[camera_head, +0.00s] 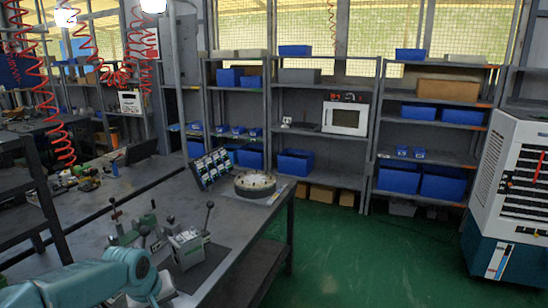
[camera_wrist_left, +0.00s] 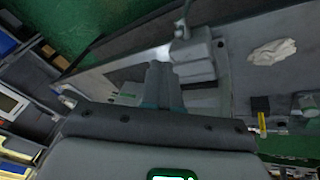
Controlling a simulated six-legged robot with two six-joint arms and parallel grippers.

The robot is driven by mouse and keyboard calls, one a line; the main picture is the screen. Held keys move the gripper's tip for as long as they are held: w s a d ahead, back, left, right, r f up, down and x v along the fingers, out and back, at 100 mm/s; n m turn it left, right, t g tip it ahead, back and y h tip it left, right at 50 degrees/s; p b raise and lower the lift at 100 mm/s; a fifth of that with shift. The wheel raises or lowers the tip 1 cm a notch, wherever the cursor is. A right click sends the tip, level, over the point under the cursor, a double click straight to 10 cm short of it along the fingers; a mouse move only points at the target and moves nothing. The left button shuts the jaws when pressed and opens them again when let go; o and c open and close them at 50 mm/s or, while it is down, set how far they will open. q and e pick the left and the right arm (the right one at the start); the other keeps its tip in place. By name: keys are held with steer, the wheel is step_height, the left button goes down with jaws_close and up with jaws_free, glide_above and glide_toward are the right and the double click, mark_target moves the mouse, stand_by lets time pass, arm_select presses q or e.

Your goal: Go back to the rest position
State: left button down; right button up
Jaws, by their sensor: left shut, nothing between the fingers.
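My left arm, teal, comes in from the lower left in the head view. My left gripper shows in the left wrist view (camera_wrist_left: 162,74), its two dark fingers together with nothing between them. A grey valve block (camera_head: 187,246) with an upright black-knobbed lever stands on the workbench just beyond my arm. A valve block with its lever also shows past my fingertips in the left wrist view (camera_wrist_left: 192,58); I cannot tell whether they touch. Another lever fixture (camera_head: 125,230) stands to its left. My right gripper is in neither view.
The grey workbench (camera_head: 235,222) carries a round dial-like part (camera_head: 255,184) and a tilted panel of small parts (camera_head: 211,168). A crumpled white cloth (camera_wrist_left: 272,51) lies in the wrist view. Shelves with blue bins line the back. Green floor (camera_head: 380,250) is clear at right, beside a white machine (camera_head: 515,165).

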arm_select(q)
steer(key=s+d+f+m+g+h, duration=0.1)
steer(key=s+d+f, duration=0.3)
steer(key=f, duration=0.5)
steer(key=s+d+f+m+g+h, duration=0.1)
steer(key=s+d+f, duration=0.3)
steer(key=f, duration=0.5)
steer(key=s+d+f+g, duration=0.1)
steer(key=s+f, duration=0.4)
steer(key=s, duration=0.5)
steer(key=s+d+f+m+h, duration=0.1)
steer(key=s+d+f, duration=0.3)
steer(key=s, duration=0.6)
steer(key=shift+d+f+g, duration=0.15)
steer(key=shift+f+g, duration=0.25)
steer(key=shift+f, duration=0.2)
